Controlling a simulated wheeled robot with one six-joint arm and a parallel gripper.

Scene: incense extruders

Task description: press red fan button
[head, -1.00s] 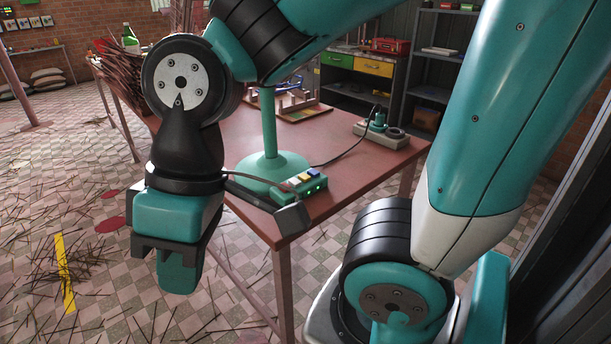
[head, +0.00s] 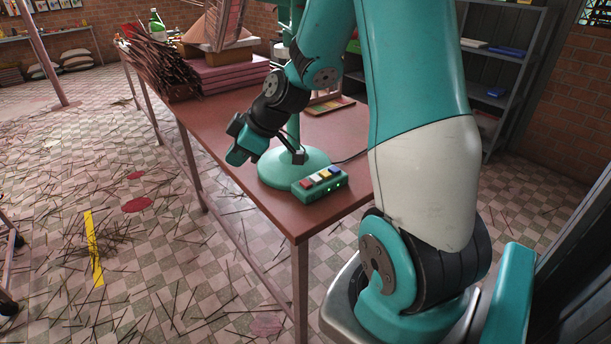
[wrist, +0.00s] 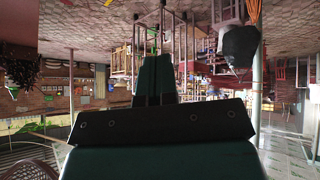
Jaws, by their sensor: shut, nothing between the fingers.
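The green control box (head: 321,187) lies near the front corner of the red-brown table, with a row of small coloured buttons on top. The red button (head: 307,183) is at its left end, with paler buttons and a blue one to its right. The fan's round green base (head: 282,171) stands just behind the box, and my arm hides part of its pole. My gripper (head: 238,157) is shut and empty near the table's left edge, left of the box and apart from it. Its closed fingers also show in the wrist view (wrist: 154,78), where the button is not seen.
Pink stacked slabs (head: 228,72) and a bundle of brown sticks (head: 165,68) cover the table's far left. A green bottle (head: 156,20) stands behind them. The table's front left surface is mostly clear. Grey shelves (head: 500,75) stand at the back right.

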